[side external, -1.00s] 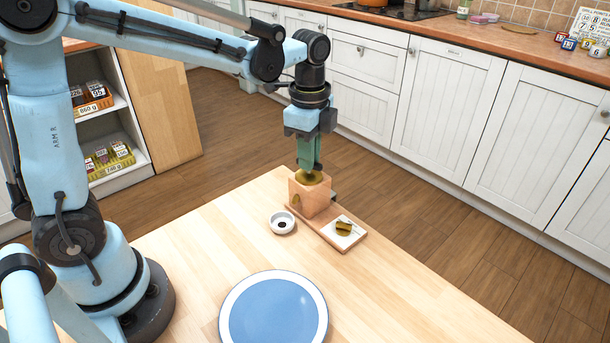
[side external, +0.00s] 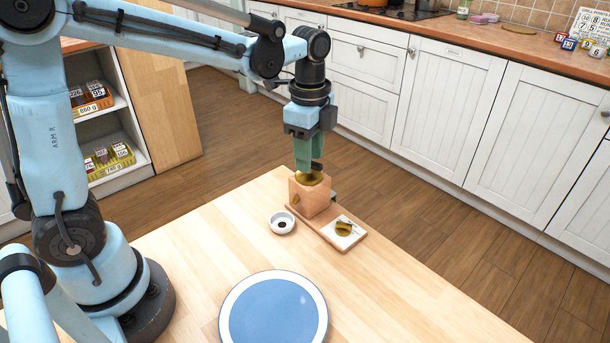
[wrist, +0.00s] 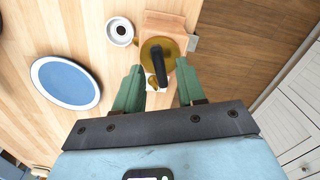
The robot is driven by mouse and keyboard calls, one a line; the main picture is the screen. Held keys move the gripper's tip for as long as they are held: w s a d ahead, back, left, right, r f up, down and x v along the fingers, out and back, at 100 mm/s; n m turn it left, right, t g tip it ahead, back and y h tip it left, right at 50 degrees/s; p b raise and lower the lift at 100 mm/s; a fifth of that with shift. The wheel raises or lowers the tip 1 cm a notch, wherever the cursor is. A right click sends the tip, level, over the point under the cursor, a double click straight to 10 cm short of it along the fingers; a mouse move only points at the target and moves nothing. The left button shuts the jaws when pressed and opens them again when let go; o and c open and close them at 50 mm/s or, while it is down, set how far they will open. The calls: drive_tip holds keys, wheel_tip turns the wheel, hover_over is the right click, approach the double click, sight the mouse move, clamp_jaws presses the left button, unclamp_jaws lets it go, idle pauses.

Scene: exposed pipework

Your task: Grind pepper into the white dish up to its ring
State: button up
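The pepper mill (side external: 312,196) is a wooden block with a brass top, standing on a wooden base at the table's far edge. In the wrist view its round brass top (wrist: 150,48) carries a black handle (wrist: 160,68). The small white dish (side external: 282,222) stands just left of the mill, with a small dark patch in its middle; it also shows in the wrist view (wrist: 120,32). Its ring is too small to make out. My gripper (side external: 308,167) points down at the mill's top. In the wrist view its green fingers (wrist: 158,76) are apart, either side of the handle's near end.
A white square pad (side external: 344,234) with a brass piece lies on the mill's base, to the right. A blue plate with a white rim (side external: 274,312) lies nearer on the table. The table is otherwise mostly clear. White cabinets (side external: 440,110) stand beyond the floor.

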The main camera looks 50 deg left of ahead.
wheel_tip(320, 180, up, 12)
drive_tip(key=shift+f, duration=0.2)
idle(0.5)
drive_tip(key=s+a+f+n+t, duration=0.2)
drive_tip(key=s+f+n+t, duration=0.5)
drive_tip(key=n, duration=0.7)
wheel_tip(320, 180, down, 3)
drive_tip(key=s, duration=0.2)
drive_tip(key=shift+s, duration=0.3)
